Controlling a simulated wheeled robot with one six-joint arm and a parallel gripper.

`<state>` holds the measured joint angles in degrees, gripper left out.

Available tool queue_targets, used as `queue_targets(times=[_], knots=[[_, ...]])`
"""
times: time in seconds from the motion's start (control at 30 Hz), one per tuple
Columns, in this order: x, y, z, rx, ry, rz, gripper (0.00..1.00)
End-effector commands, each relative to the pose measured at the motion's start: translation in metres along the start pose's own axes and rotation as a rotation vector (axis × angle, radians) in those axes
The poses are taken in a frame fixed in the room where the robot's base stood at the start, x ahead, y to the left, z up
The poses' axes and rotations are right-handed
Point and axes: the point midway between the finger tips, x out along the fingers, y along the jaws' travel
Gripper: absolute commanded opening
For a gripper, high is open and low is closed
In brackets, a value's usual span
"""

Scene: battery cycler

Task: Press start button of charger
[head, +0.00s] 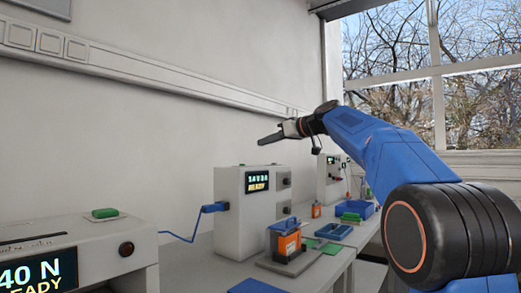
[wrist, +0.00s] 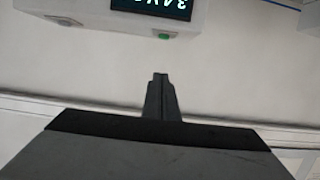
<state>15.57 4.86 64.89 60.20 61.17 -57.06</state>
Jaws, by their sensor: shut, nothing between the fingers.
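A white box-shaped device (head: 230,232), which looks like the charger, stands on the bench in the head view. Its dark display (head: 258,182) is lit and reads READY on the lower line. Two dark knobs or sockets sit on its front, right of the display. My gripper (head: 270,138) is shut and empty, in the air above this box and apart from it. In the wrist view its closed fingers (wrist: 160,78) point toward a white housing (wrist: 95,12) with a lit display (wrist: 152,8) and a small green button (wrist: 164,36). I cannot tell for certain which box this is.
A device with a 40 N display (head: 40,277) and a green top piece (head: 104,213) stands at near left. A blue cable (head: 180,238) reaches the middle box. An orange and blue battery-like block (head: 287,242), a blue tray (head: 334,231) and another white device (head: 328,180) stand to the right.

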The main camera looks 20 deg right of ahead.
Motion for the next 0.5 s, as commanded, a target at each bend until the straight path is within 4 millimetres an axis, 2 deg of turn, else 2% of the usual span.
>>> queue_targets(times=[0.3,0.5], knots=[[0.053,-0.001,0.001,0.0,-0.001,-0.003,0.0],[0.078,0.0,0.001,0.0,-0.002,-0.002,0.0]])
